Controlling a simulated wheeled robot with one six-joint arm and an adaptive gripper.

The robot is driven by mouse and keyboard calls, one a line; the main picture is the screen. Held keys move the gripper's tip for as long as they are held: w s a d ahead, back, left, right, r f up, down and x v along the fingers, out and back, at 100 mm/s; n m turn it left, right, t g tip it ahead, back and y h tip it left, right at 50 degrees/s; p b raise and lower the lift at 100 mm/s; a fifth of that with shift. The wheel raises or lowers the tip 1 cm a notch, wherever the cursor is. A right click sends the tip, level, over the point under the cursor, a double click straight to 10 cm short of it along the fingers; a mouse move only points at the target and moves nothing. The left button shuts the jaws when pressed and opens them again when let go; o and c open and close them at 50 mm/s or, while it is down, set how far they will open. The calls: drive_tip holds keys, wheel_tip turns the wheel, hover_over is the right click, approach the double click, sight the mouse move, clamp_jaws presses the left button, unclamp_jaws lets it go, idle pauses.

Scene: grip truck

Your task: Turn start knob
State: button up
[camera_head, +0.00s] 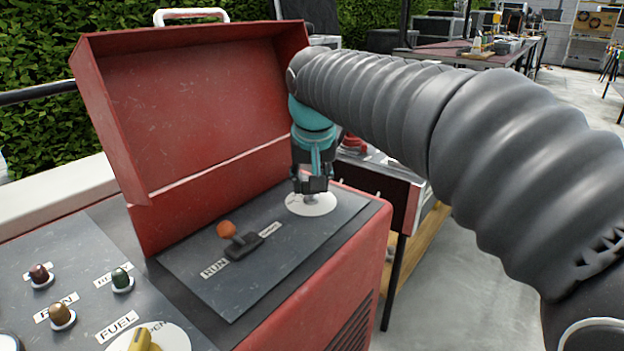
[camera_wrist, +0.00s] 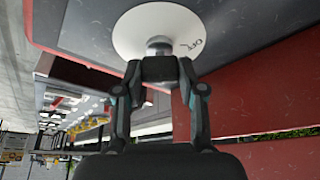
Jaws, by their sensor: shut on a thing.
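The start knob (camera_wrist: 159,42) is a small grey metal knob at the centre of a white round dial (camera_head: 318,205) on the dark panel of the red box. In the wrist view the white dial (camera_wrist: 180,22) shows the letters "OFF" to the right of the knob. My gripper (camera_head: 312,187) comes down from above onto the dial. In the wrist view my gripper (camera_wrist: 160,68) has its fingers closed together on the knob, hiding most of it.
An orange-topped lever (camera_head: 227,231) stands left of the dial, by a RUN label. The red lid (camera_head: 190,110) is open behind the panel. A front-left panel carries several small knobs and a yellow handle (camera_head: 143,341) by FUEL. Open floor lies right.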

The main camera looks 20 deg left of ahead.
drive_tip(key=shift+f, duration=0.1)
drive_tip(key=o, duration=1.1)
drive_tip(key=shift+o, duration=0.2)
drive_tip(key=v, duration=1.2)
